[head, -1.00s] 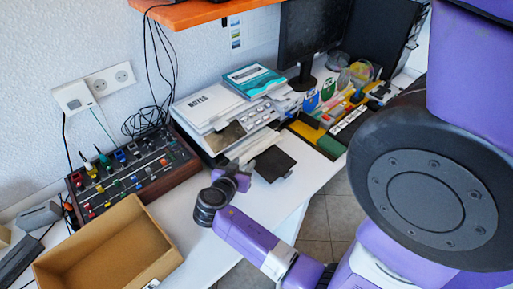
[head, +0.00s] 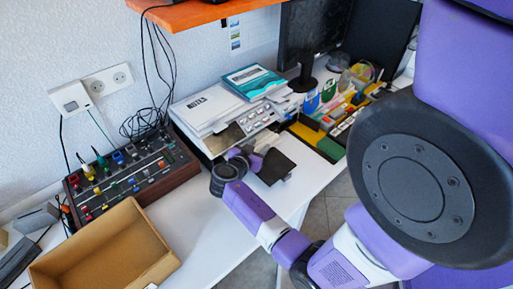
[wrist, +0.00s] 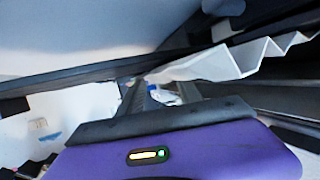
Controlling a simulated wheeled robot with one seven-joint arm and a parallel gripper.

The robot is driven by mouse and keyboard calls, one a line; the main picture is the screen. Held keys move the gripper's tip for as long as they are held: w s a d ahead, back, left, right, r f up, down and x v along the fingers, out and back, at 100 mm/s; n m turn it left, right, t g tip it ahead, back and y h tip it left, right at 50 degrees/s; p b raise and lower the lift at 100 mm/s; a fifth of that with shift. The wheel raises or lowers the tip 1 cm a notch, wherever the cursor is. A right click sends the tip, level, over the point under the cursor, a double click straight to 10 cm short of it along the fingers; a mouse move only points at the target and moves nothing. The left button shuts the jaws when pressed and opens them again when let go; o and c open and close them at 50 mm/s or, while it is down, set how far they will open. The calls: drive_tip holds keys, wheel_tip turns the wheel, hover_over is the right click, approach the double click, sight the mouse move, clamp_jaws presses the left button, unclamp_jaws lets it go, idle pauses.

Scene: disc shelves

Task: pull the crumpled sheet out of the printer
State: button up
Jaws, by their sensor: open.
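The crumpled sheet (wrist: 238,58) shows in the wrist view as a white zigzag-folded strip in the dark printer slot, up and to the right of the fingers. My gripper (wrist: 160,88) is open, its fingers pointing into the slot area near the sheet's left end. I cannot tell whether they touch it.
An open cardboard box (head: 105,247) stands at the front left of the desk. A mixer board (head: 130,175) with coloured knobs is left of the printer. Coloured organisers (head: 320,125) and a monitor (head: 312,40) stand to the right. An orange shelf (head: 200,12) hangs above.

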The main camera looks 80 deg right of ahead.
sight(274, 164)
clamp_jaws()
drive_tip(key=shift+s+a+r+p, duration=0.1)
drive_tip(key=shift+s+a+p, duration=0.1)
drive_tip(key=shift+s+a, duration=1.25)
drive_tip(key=shift+s+a+r+p, duration=0.1)
drive_tip(key=shift+s+a+p, duration=0.1)
drive_tip(key=shift+s+a, duration=1.2)
drive_tip(key=shift+s+d, duration=0.25)
wheel_tip(274, 164, up, 7)
drive_tip(key=s+a+p, duration=0.1)
drive_tip(key=p, duration=0.3)
drive_tip(key=shift+s+a+p, duration=0.15)
drive_tip(key=shift+s+p, duration=0.1)
drive_tip(key=shift+p, duration=0.05)
